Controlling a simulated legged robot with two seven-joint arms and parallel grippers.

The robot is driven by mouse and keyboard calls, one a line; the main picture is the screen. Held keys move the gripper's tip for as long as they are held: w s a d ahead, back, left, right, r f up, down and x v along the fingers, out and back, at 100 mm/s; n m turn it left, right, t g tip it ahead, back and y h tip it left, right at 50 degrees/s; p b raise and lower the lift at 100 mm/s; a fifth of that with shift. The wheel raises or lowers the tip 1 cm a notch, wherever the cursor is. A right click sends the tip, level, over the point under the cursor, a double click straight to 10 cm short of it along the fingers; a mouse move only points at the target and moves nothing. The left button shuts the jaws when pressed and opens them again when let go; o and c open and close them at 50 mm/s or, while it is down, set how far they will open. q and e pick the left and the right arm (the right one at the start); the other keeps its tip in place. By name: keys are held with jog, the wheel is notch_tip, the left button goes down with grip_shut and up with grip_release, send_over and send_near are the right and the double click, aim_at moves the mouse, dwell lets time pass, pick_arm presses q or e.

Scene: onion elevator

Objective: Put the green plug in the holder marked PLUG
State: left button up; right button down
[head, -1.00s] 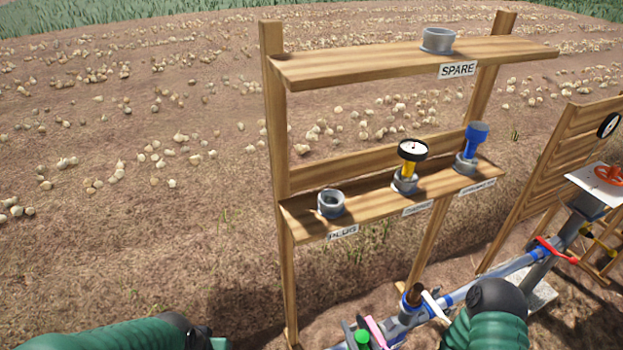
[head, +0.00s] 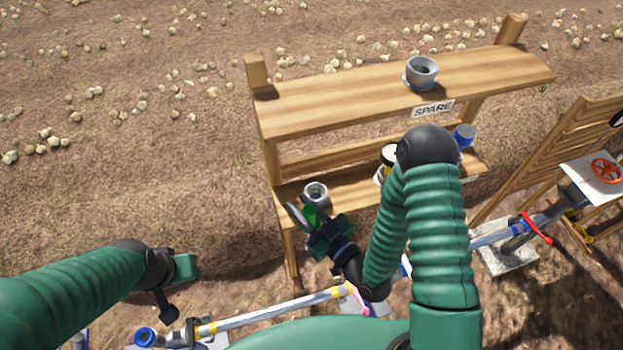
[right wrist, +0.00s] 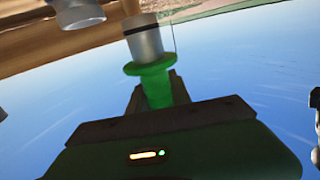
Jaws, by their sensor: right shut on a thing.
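The green plug (head: 311,214) is in my right gripper (head: 306,216), just in front of the lower shelf's left end in the head view. In the right wrist view the plug (right wrist: 153,75) has a green flange and a grey cylinder with a dark band pointing away from the jaws. My right gripper is shut on its green part. The grey PLUG holder (head: 316,193) stands on the lower shelf, close behind the plug; I cannot tell whether they touch. Its label is hidden. My left gripper (head: 168,310) is at the lower left; its jaw opening is unclear.
The wooden rack has an upper shelf (head: 300,110) with a grey SPARE holder (head: 421,72). A gauge (head: 388,156) and a blue fitting (head: 464,136) on the lower shelf are partly hidden by my right arm. A pipe (head: 270,313) runs below the rack.

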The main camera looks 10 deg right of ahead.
jog(key=w+d+b, duration=0.1)
jog(key=w+b, duration=0.2)
jog(key=w+d+b, duration=0.1)
jog(key=w+b, duration=0.2)
jog(key=b, duration=0.1)
jog(key=w+d+b, duration=0.1)
jog(key=w+b, duration=0.1)
jog(key=b, duration=0.1)
jog(key=shift+w+d+f, duration=0.15)
jog(key=shift+w+f, duration=0.25)
jog(key=w, duration=0.1)
jog(key=w+d, duration=0.2)
jog(key=shift+f, duration=0.3)
jog(key=f, duration=0.2)
jog(key=f+p, duration=0.1)
jog(key=shift+w+a+f, duration=0.2)
jog(key=shift+w+a, duration=0.05)
jog(key=shift+w, duration=0.05)
jog(key=shift+f, duration=0.15)
jog(key=shift+d+f+b, duration=0.1)
jog(key=shift+f+b, duration=0.15)
jog(key=shift+b, duration=0.15)
jog(key=c, duration=1.2)
grip_release()
jog(key=shift+r, duration=0.1)
